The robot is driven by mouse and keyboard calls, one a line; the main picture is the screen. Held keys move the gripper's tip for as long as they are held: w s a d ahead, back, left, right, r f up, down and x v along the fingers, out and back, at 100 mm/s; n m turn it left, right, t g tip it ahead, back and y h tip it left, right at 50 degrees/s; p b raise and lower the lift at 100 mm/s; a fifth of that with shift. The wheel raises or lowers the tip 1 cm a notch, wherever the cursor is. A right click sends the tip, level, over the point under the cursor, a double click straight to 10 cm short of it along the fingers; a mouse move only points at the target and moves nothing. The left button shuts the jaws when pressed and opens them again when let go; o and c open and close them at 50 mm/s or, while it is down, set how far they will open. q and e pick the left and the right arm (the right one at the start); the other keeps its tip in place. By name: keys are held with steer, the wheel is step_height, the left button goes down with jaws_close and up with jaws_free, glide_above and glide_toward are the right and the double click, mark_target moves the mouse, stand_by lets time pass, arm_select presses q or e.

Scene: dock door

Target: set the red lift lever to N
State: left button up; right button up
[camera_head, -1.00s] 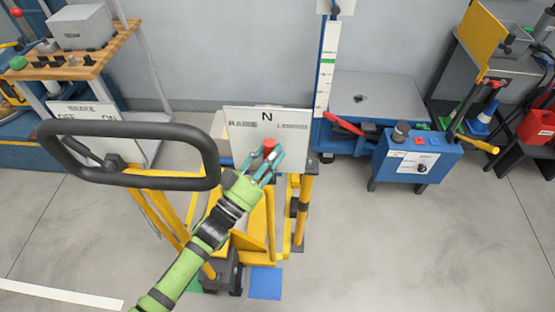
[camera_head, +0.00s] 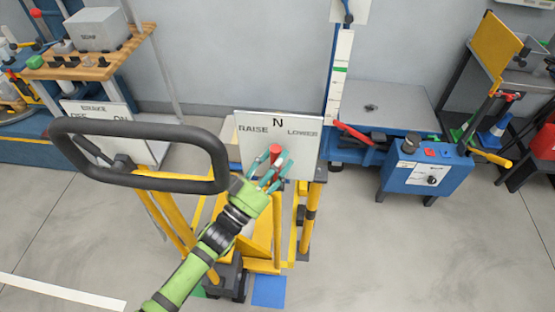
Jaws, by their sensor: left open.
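The red lift lever (camera_head: 276,151) stands in front of a white sign plate (camera_head: 305,148) marked RAISE on the left, N at the top middle and LOWER on the right. Its red knob shows almost straight below the N. My left gripper (camera_head: 272,165) is open, with its teal fingers at the lever, one showing to the left of the red knob and others to its right and below. I cannot tell whether they touch it. The lower part of the lever is hidden by the gripper. My right gripper is not in view.
A black loop handle (camera_head: 135,181) on the yellow truck frame stands left of my arm. A blue control box (camera_head: 425,172) and a grey platform (camera_head: 385,108) are at the right. A wooden-topped bench (camera_head: 95,62) is at the back left. Floor at the lower right is clear.

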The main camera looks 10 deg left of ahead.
arm_select(q)
steer(key=v, duration=1.2)
steer(key=a+f+n+g+y, duration=0.35)
steer(key=f+y, duration=0.25)
steer(key=f, duration=1.1)
steer(key=s+a+f+g+y, duration=0.2)
steer(key=s+f, duration=0.2)
steer(key=f, duration=0.4)
steer(key=s+a+f+g+y, duration=0.2)
steer(key=s+a+f+g, duration=0.15)
steer(key=f, duration=0.55)
steer(key=s+f+g+y, duration=0.1)
steer(key=s+f+g, duration=0.3)
steer(key=s, duration=0.8)
steer(key=s+a+f+g+y, duration=0.1)
steer(key=s+f+g, duration=0.3)
steer(key=s+f, duration=0.5)
steer(key=s+n, duration=0.1)
steer(key=s, duration=0.3)
steer(key=shift+s+a, duration=0.25)
steer(key=shift+s, duration=0.05)
steer(key=shift+f, duration=0.1)
